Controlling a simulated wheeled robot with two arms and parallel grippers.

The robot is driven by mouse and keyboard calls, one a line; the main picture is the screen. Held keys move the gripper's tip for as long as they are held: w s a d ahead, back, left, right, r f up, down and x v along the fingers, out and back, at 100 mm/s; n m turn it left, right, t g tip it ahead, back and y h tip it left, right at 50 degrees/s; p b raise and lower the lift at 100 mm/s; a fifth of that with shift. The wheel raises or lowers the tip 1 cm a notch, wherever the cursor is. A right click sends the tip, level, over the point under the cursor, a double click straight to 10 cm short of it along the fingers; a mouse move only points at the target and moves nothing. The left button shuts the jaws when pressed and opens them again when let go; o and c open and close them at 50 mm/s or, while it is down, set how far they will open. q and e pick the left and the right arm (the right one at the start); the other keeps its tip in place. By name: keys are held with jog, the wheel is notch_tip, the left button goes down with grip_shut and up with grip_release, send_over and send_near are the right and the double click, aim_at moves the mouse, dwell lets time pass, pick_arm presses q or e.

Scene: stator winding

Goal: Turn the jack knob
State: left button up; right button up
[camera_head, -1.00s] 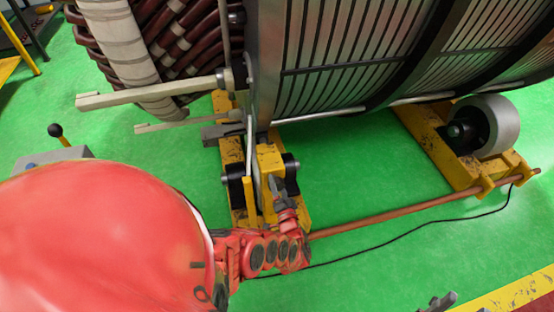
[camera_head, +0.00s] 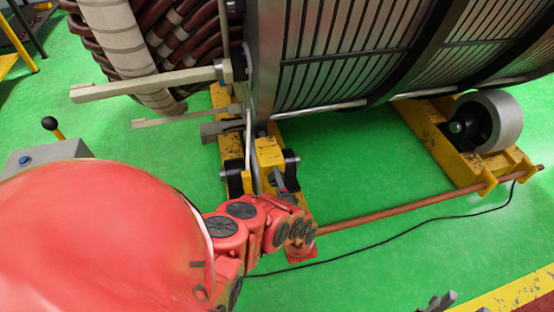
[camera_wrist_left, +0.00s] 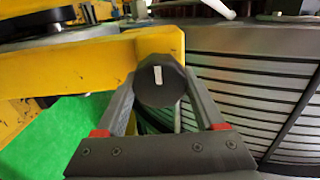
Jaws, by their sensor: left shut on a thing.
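The jack knob (camera_wrist_left: 160,84) is a black, faceted round knob with a white mark, on the end of a yellow jack body (camera_wrist_left: 80,62) in the left wrist view. My left gripper (camera_wrist_left: 158,92) is shut on the knob, one finger on each side of it. In the head view my left gripper (camera_head: 281,182) is at the yellow jack (camera_head: 268,153), low beside the big stator drum. The knob is hidden there behind the gripper and the red arm. Only dark tips at the bottom edge (camera_head: 440,302) may belong to my right gripper; its jaws cannot be made out.
The large grey stator drum (camera_head: 330,60) rises just behind the jack. Pale bars (camera_head: 150,83) stick out to the left. A copper-coloured rod (camera_head: 400,211) and a black cable run right to a yellow roller stand (camera_head: 465,145). Green floor is clear between them.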

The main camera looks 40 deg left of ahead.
dwell(0.4)
pick_arm(q)
jog(key=o, duration=1.4)
jog(key=shift+c, duration=0.2)
jog(key=p+v, duration=0.1)
jog(key=v, duration=1.6)
jog(key=shift+s, duration=0.2)
jog(key=shift+d, duration=0.1)
